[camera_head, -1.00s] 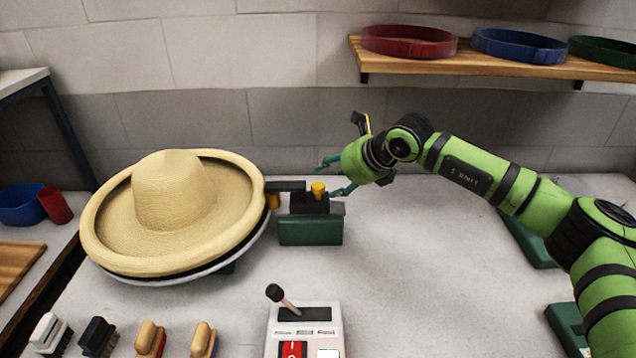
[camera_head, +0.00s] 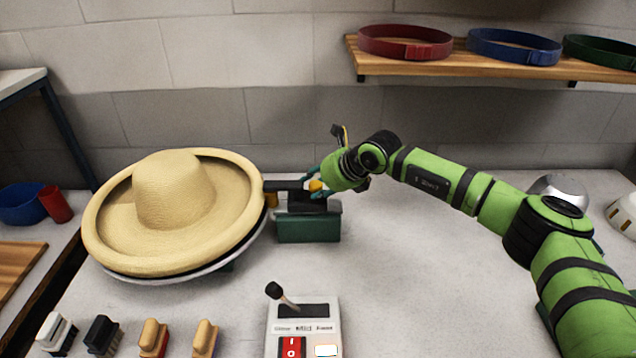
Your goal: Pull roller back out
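The roller unit is a dark green block (camera_head: 308,229) with a black slide on top and a yellow knob (camera_head: 315,186). A dark bar runs left from it to a small orange-brown roller (camera_head: 270,198) at the hat's brim. The straw hat (camera_head: 170,205) sits on a round dark and pale base. My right gripper (camera_head: 315,184) is at the yellow knob, with teal fingers around or beside it. Its far finger shows behind the knob; whether the fingers touch the knob is unclear. My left gripper is not in view.
A control box (camera_head: 303,325) with a lever and red switch stands at the front. Several brushes (camera_head: 153,338) lie front left. A wooden shelf (camera_head: 480,66) with coloured bands is on the back wall. The table's middle right is clear.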

